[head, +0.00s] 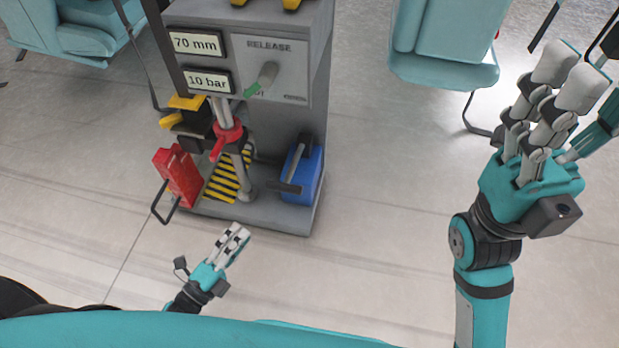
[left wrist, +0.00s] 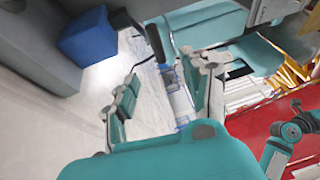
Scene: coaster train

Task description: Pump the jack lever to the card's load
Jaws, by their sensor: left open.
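A grey machine (head: 320,60) stands ahead with a 70 mm plate (head: 195,44), a 10 bar plate (head: 207,81) and a RELEASE panel with a green-tipped grey handle (head: 261,79). Below is a grey post with a red collar (head: 228,137). A blue box (head: 311,172) with a grey bar (head: 293,165) sits at the right of its base. I cannot tell which part is the jack lever, and I make out no load card. My left gripper (head: 210,252) is open and empty in front of the base, touching nothing. My right gripper (head: 568,105) is raised at the right, fingers spread and empty.
A red box with a black loop handle (head: 178,178) stands at the machine's left. Yellow-black striped plate (head: 228,182) lies at its base. Teal seats stand at the back left (head: 85,38) and back right (head: 445,45). The floor (head: 390,240) between is clear.

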